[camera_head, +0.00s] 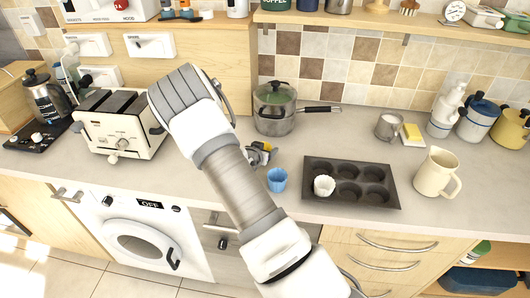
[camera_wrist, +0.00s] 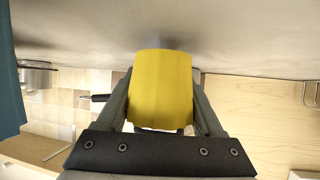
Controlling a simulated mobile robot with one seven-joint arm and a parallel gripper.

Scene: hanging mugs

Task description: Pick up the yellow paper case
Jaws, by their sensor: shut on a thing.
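The yellow paper case (camera_wrist: 161,88) is between the two fingers of my gripper (camera_wrist: 162,104) in the wrist view, and the gripper is shut on it. The case's far end is close to the worktop, with a dark shadow beside it; I cannot tell whether it touches. In the head view, a small yellow patch of the case (camera_head: 266,146) shows at my gripper (camera_head: 260,154), just right of my arm. My arm hides part of the gripper there.
A blue paper case (camera_head: 277,180) stands near the gripper. A dark muffin tin (camera_head: 353,199) holds a white paper case (camera_head: 324,186). A pot (camera_head: 274,108) stands behind, a toaster (camera_head: 120,125) left, and a cream jug (camera_head: 436,172) right. The worktop front right is clear.

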